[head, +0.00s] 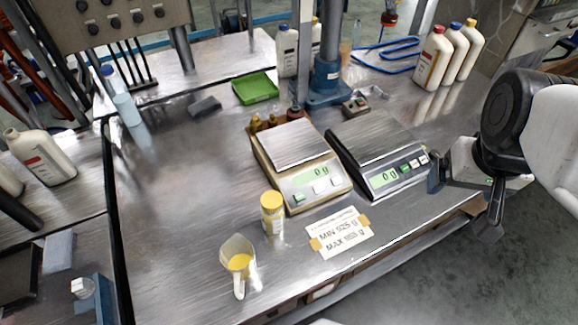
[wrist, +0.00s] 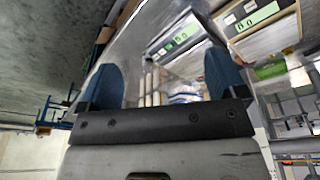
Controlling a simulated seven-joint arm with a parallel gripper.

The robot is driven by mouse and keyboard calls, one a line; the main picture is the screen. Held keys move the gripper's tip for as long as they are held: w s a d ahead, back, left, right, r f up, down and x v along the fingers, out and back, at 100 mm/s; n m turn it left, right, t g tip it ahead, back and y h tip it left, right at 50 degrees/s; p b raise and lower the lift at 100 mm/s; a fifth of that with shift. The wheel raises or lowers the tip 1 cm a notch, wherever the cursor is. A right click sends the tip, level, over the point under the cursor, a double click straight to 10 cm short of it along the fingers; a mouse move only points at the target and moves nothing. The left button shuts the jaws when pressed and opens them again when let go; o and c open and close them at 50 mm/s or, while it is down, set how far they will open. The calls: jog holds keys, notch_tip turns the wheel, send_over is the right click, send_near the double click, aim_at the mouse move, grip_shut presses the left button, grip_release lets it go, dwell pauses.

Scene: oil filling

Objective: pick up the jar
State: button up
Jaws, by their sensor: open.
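The jar (head: 272,214) is a small clear jar with a yellow lid. It stands upright on the metal table (head: 180,215), left of the paper label and in front of the beige scale. The jar cannot be made out in the wrist view.
The beige scale (head: 305,190) and dark scale (head: 385,182) both read 0 g. A taped label (head: 340,232) lies in front. A green tray (head: 255,88) and a blue stand (head: 327,85) are behind.

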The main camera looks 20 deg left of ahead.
jog(key=w+a+f+n, duration=0.3)
jog(key=a+n, duration=0.1)
jog(key=a, duration=0.3)
jog(key=n+g, duration=0.2)
jog(key=n, duration=0.9)
send_near(273, 200)
notch_tip(273, 200, down, 5)
jog(key=shift+w+f, duration=0.1)
jog(key=shift+w, duration=0.05)
jog(key=shift+f, duration=1.25)
jog(key=shift+f, duration=2.6)
